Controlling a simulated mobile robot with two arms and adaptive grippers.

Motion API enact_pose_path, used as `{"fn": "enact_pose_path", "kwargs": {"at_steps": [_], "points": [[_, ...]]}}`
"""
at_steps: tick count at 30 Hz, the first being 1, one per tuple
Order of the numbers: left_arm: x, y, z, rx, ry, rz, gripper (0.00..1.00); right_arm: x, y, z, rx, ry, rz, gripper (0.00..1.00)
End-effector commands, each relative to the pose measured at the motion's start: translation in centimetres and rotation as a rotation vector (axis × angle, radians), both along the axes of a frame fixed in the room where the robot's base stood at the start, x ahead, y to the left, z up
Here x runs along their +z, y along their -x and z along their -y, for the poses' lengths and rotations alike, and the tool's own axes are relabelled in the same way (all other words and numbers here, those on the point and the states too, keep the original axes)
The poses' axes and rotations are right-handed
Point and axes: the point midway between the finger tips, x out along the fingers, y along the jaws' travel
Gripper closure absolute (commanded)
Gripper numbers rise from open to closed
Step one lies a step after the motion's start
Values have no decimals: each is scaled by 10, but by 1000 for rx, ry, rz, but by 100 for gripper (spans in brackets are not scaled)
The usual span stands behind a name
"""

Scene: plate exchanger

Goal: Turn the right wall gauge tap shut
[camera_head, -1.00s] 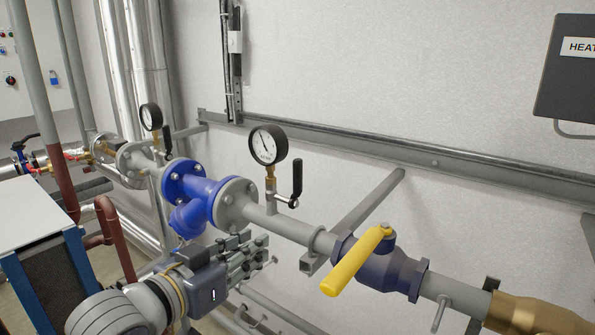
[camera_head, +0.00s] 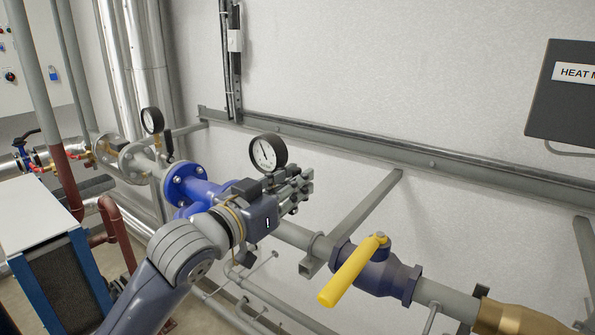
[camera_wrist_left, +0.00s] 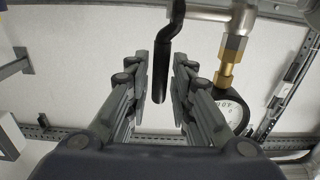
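The right wall gauge (camera_head: 267,153) has a white dial and black rim, and stands over the grey pipe. My left gripper (camera_head: 303,184) is just below and right of the dial and hides the tap there. In the left wrist view the tap's black handle (camera_wrist_left: 163,75) lies between the two fingers of my left gripper (camera_wrist_left: 165,65). The fingers are open, with a gap on each side of the handle. The tap's metal body (camera_wrist_left: 243,15), brass fitting (camera_wrist_left: 231,52) and the gauge (camera_wrist_left: 232,110) lie to the right. My right gripper is not in view.
A yellow lever (camera_head: 354,272) on a dark blue valve (camera_head: 385,272) is to the right. A blue flanged fitting (camera_head: 187,183) is to the left, with a second gauge (camera_head: 152,120) beyond. A wall rail (camera_head: 400,160) runs behind. A grey bracket (camera_head: 360,215) meets the wall.

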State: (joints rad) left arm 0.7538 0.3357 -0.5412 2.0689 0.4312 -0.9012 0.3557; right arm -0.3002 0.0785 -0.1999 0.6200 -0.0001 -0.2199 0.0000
Motion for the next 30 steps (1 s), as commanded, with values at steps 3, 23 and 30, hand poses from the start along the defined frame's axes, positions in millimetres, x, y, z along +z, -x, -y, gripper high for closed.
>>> {"fn": "enact_pose_path", "kwargs": {"at_steps": [3,23,30], "points": [[1,-7,6,-1,-1,0,78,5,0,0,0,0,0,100],[-2,-9,7,0,0,3,100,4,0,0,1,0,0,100],[-7,-5,5,-1,38,52,100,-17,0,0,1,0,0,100]]}}
